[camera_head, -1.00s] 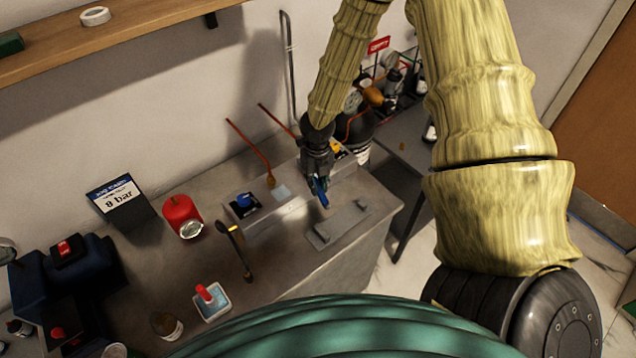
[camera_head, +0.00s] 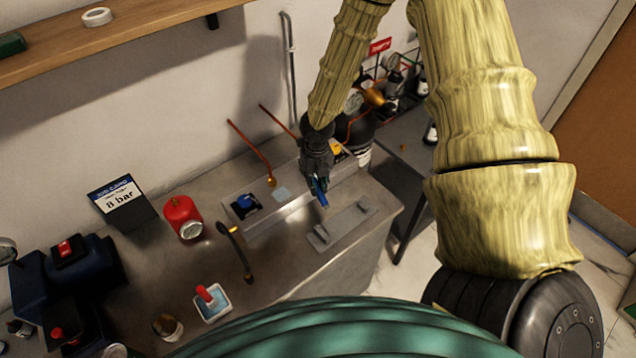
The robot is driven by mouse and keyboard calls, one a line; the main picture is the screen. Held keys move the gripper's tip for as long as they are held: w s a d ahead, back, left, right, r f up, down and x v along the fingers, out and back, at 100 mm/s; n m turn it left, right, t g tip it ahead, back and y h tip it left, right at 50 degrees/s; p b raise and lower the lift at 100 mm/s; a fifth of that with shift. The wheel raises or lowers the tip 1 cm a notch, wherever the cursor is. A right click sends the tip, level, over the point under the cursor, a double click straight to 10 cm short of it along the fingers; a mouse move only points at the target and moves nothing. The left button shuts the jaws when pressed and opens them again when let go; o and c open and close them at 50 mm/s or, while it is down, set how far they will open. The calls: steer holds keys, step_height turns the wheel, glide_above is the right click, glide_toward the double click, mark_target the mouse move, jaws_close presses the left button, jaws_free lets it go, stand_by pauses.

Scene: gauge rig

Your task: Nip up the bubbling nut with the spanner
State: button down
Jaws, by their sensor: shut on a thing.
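My gripper (camera_head: 316,178) hangs over the right part of the grey bench, shut on a small blue bar-like piece (camera_head: 321,193) that points down toward a flat grey plate. I cannot tell whether this blue piece is the spanner's handle or something else. A brass-coloured fitting (camera_head: 271,182) sits at the lower end of a copper pipe (camera_head: 250,149) left of my gripper. No bubbles can be made out on it. The gripper's fingertips are small and partly hidden.
The grey plate (camera_head: 340,228) lies below my gripper. A block with a blue knob (camera_head: 244,202), a red canister (camera_head: 183,216), an "8 bar" sign (camera_head: 121,201) and a dish with a red-handled thing (camera_head: 211,302) stand to the left. Gauges and bottles crowd the back right.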

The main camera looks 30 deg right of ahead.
mark_target(321, 199)
steer(key=shift+w+a+m, duration=0.2)
steer(key=shift+a+m, duration=0.35)
steer(key=shift+w+a+m, duration=0.15)
steer(key=shift+a+m, duration=0.35)
steer(key=shift+m, duration=0.05)
steer(key=shift+s+d+n, duration=0.3)
steer(key=shift+d+n, duration=0.55)
steer(key=shift+n, duration=0.05)
stand_by(0.3)
steer(key=shift+s, duration=0.15)
steer(key=shift+s+a+b, duration=0.2)
steer(key=shift+s+b, duration=0.2)
steer(key=shift+s, duration=0.3)
steer(key=shift+s+a+b, duration=0.25)
steer(key=shift+s+b, duration=0.15)
steer(key=shift+s, duration=0.35)
steer(key=shift+s+a+b, duration=0.2)
steer(key=shift+s+b, duration=0.2)
steer(key=shift+s, duration=0.4)
steer(key=shift+r, duration=0.1)
